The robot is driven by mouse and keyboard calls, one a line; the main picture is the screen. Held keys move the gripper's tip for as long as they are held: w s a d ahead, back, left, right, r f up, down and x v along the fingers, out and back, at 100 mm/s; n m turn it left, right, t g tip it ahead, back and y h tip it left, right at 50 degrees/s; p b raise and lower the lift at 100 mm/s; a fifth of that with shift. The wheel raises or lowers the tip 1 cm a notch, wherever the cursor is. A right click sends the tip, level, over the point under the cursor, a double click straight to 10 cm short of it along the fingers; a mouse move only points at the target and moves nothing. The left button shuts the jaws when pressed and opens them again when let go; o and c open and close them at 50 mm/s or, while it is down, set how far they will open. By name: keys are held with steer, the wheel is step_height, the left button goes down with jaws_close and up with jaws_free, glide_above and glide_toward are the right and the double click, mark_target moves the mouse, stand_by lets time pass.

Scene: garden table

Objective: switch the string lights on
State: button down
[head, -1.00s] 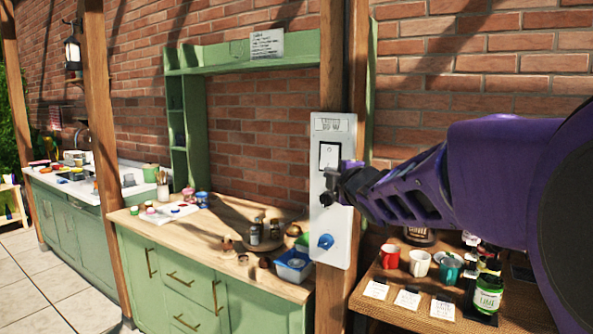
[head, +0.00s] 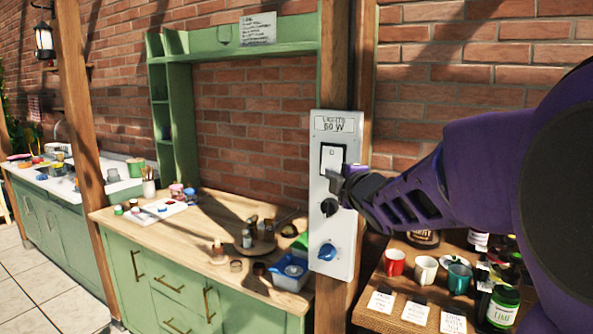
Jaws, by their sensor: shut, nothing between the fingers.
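Below the label is a white rocker switch (head: 330,157), then a black knob (head: 329,207), then a blue knob (head: 326,252). My gripper (head: 337,178) is shut and empty. Its tip is in front of the panel at the lower edge of the rocker, above the black knob. I cannot tell whether it touches the rocker. No string lights show in the head view.
A green cabinet with a wooden top (head: 215,215) stands left of the post, holding jars, a paint tray and a blue tub (head: 291,271). On the right, a lower wooden shelf holds a red mug (head: 395,263), other cups, cards and bottles. A brick wall is behind.

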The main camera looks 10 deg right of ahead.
steer(key=shift+d, duration=0.1)
stand_by(0.3)
steer(key=b, duration=0.3)
steer(key=shift+w+d+f+n+t, duration=0.1)
steer(key=shift+w+d+n+t, duration=0.05)
steer(key=shift+w+n+t, duration=0.15)
steer(key=shift+f, duration=0.15)
